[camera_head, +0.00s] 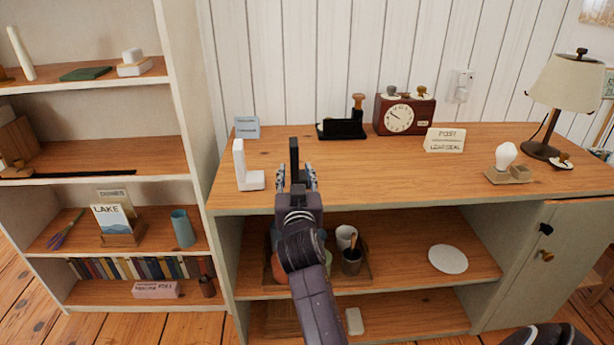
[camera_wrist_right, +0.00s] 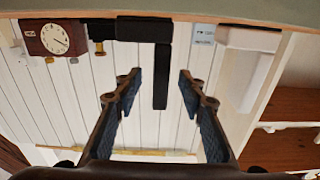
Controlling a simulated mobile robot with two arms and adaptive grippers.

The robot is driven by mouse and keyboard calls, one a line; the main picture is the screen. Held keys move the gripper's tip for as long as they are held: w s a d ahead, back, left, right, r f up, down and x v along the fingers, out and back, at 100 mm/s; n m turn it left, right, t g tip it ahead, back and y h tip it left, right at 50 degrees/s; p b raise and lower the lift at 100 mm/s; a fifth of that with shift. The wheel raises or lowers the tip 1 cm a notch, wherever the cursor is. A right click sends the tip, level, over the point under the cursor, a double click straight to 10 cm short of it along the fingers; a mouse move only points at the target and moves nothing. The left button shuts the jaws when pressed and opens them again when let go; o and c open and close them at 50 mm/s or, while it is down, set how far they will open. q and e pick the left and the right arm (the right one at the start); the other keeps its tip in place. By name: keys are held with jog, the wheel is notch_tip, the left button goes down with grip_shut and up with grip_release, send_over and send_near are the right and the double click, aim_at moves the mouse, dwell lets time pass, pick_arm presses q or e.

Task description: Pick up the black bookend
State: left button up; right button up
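The black bookend (camera_head: 294,150) stands upright on the cabinet top, its lower part hidden behind my right gripper in the head view. My right gripper (camera_head: 297,176) is open in front of it, one finger on each side in the picture. In the right wrist view, which is upside down, the black bookend (camera_wrist_right: 160,78) shows as an L with its upright plate between the open fingers of my right gripper (camera_wrist_right: 160,76). Gaps show on both sides, and I see no contact. My left gripper is not in view.
A white bookend (camera_head: 246,168) stands close on the left, with a small blue card (camera_head: 247,127) behind it. A black stamp pad (camera_head: 342,129) and a clock (camera_head: 404,114) stand behind to the right. The cabinet top (camera_head: 400,178) is clear right of the gripper.

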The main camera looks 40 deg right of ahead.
aim_at(295, 171)
jog(key=shift+w+d+r, duration=0.1)
jog(key=shift+w, duration=0.5)
jog(key=w+d, duration=0.1)
jog(key=w+d+f, duration=0.1)
jog(key=w, duration=0.1)
jog(key=shift+f+b, duration=0.1)
jog(key=shift+b, duration=0.2)
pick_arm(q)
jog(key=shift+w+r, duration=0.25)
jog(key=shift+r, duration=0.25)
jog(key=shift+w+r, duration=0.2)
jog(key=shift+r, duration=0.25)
pick_arm(e)
jog(key=shift+w+d, duration=0.3)
jog(key=shift+w, duration=0.1)
jog(key=shift+c, duration=0.4)
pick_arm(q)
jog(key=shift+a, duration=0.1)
pick_arm(e)
grip_shut()
jog(key=shift+r, duration=0.25)
